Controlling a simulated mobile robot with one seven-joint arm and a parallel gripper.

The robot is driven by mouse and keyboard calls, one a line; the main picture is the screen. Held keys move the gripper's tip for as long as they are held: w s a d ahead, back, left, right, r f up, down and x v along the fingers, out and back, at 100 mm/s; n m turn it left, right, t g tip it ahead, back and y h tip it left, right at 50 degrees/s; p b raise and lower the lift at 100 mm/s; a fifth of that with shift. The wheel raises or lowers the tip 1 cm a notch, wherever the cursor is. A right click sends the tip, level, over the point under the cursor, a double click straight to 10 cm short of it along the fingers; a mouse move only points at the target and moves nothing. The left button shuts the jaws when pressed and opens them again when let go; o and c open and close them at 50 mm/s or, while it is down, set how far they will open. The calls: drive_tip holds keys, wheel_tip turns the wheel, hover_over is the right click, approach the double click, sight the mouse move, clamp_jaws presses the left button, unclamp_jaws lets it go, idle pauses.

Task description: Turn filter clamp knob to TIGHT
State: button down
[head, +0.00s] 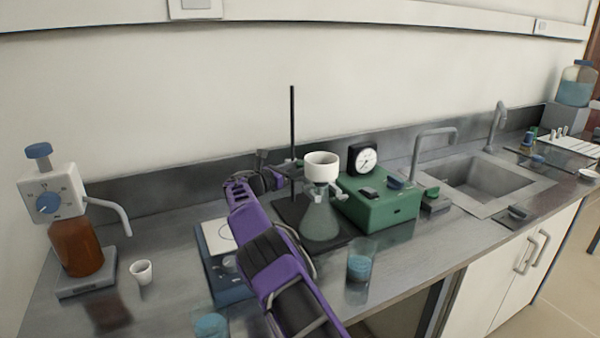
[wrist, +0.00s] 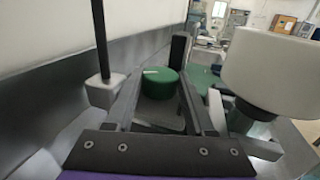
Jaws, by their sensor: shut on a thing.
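The filter clamp knob (wrist: 158,84) is a round green knob with a pale mark line, in the middle of the wrist view. My gripper (wrist: 162,92) is shut on it, with one finger on either side. In the head view my gripper (head: 268,172) is beside the black stand rod (head: 292,125), behind the flask. The rod also shows in the wrist view (wrist: 101,40). A white funnel (head: 322,162) sits on a grey-green flask (head: 321,218). The funnel is at the right in the wrist view (wrist: 272,70). I see no TIGHT label.
A green box (head: 395,208) with a dial gauge (head: 364,160) stands right of the flask. A beaker of blue liquid (head: 360,262) stands in front. A blue hotplate (head: 222,280) is beneath my arm. A brown dispenser bottle (head: 77,246) and white cup (head: 141,271) stand left.

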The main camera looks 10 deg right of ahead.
drive_tip(key=shift+a+r, duration=0.1)
drive_tip(key=shift+r, duration=0.1)
idle(0.3)
drive_tip(key=c, duration=0.6)
unclamp_jaws()
drive_tip(key=shift+o, duration=0.4)
drive_tip(key=shift+f, duration=0.1)
drive_tip(key=v, duration=1.7)
drive_tip(key=shift+a, duration=0.25)
